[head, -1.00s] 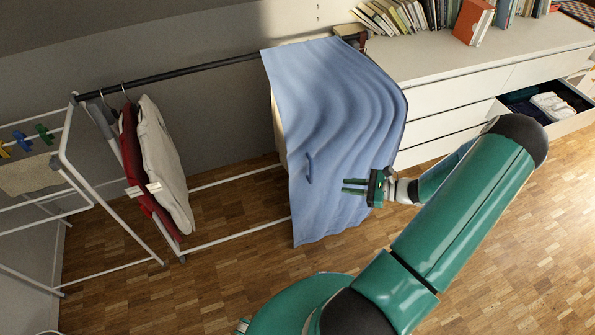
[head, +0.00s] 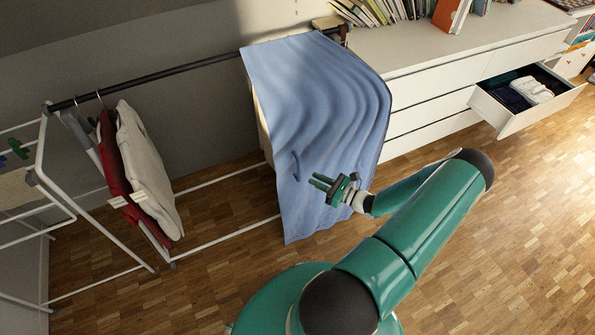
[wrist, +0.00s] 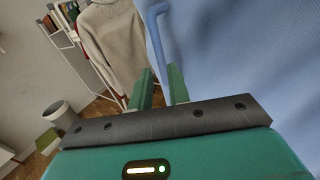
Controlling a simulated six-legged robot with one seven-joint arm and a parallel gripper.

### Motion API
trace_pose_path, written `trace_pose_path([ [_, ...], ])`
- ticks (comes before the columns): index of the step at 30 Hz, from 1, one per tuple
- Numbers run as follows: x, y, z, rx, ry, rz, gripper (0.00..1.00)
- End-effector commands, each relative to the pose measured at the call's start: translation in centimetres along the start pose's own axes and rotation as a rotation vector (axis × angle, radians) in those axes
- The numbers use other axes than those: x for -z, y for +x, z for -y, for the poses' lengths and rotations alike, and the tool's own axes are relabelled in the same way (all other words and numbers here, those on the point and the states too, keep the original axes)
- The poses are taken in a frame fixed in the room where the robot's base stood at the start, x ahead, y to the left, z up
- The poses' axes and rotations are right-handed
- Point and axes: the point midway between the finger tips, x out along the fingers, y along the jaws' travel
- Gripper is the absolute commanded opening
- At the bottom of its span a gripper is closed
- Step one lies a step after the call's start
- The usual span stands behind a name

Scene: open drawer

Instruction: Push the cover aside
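The cover is a blue cloth (head: 325,110) hanging from the dark rail and over the left end of the white dresser in the head view. A small blue handle-like strip (head: 296,166) stands out on its lower left front. My gripper (head: 318,182) is in front of the cloth's lower part, just right of and below the strip. In the wrist view, the cloth (wrist: 240,60) fills the right side and the strip (wrist: 157,22) hangs just beyond the fingers (wrist: 160,80). I cannot tell whether the fingers touch the cloth.
A clothes rail (head: 160,74) holds a red garment (head: 118,165) and a cream garment (head: 150,170) to the left. The white dresser (head: 440,75) has an open drawer (head: 510,118) at right with folded clothes. Books stand on top. The wooden floor at front right is clear.

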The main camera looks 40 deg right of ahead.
Motion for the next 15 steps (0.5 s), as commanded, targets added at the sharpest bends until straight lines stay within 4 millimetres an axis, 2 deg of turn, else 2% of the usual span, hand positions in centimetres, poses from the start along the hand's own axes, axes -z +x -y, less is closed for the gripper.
trace_pose_path([
  [3,0.0,2.6,-0.1,-0.003,0.000,0.001,0.18],
  [9,0.0,6.3,-0.1,-0.004,-0.002,0.000,0.18],
  [15,0.0,8.0,-0.1,-0.005,-0.002,0.000,0.18],
])
